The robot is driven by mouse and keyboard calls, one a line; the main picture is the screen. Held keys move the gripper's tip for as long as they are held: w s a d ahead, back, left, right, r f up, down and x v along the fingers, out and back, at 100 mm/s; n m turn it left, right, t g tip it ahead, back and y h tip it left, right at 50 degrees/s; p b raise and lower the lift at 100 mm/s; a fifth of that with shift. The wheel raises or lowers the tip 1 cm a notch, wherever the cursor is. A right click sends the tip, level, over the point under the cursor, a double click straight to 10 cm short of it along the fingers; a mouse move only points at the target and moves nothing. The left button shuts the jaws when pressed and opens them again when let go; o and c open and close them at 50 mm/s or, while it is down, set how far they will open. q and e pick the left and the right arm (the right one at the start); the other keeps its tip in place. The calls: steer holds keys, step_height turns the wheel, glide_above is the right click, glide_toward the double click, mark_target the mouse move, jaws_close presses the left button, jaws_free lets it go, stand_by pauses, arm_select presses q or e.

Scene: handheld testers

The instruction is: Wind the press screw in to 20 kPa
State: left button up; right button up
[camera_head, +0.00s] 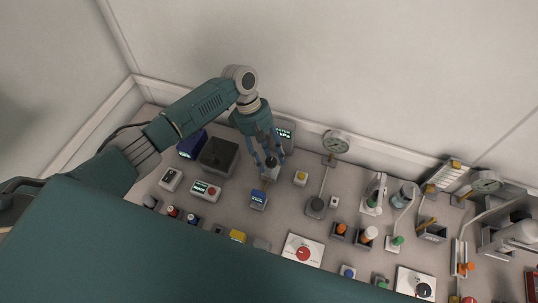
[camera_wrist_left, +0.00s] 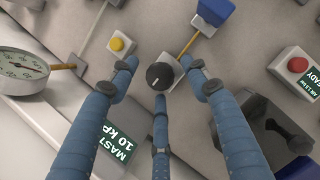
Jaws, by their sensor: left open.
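The press screw's black knob (camera_wrist_left: 160,76) has a pale pointer mark and sits on a small light-grey block (camera_wrist_left: 183,66). A brass tube links the block to a blue device (camera_wrist_left: 214,12), also in the head view (camera_head: 258,200). My left gripper (camera_head: 270,162) points down over the knob. In the left wrist view its blue fingers (camera_wrist_left: 160,78) stand open around the knob, apart from it as far as I can tell. A display (camera_wrist_left: 117,140) behind reads 10 kPa; it shows in the head view too (camera_head: 285,134). My right gripper is not in view.
A yellow-button box (camera_head: 300,178) and a round dial gauge (camera_head: 335,143) stand to the right of the screw. A dark box (camera_head: 219,156) and a red-button box with green display (camera_head: 205,191) are to the left. The wall is close behind.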

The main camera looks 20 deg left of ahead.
arm_select(q)
steer(key=shift+c, duration=0.5)
steer(key=c, duration=1)
steer(key=shift+c, duration=0.2)
steer(key=shift+w+m, duration=0.1)
steer(key=shift+m, duration=0.2)
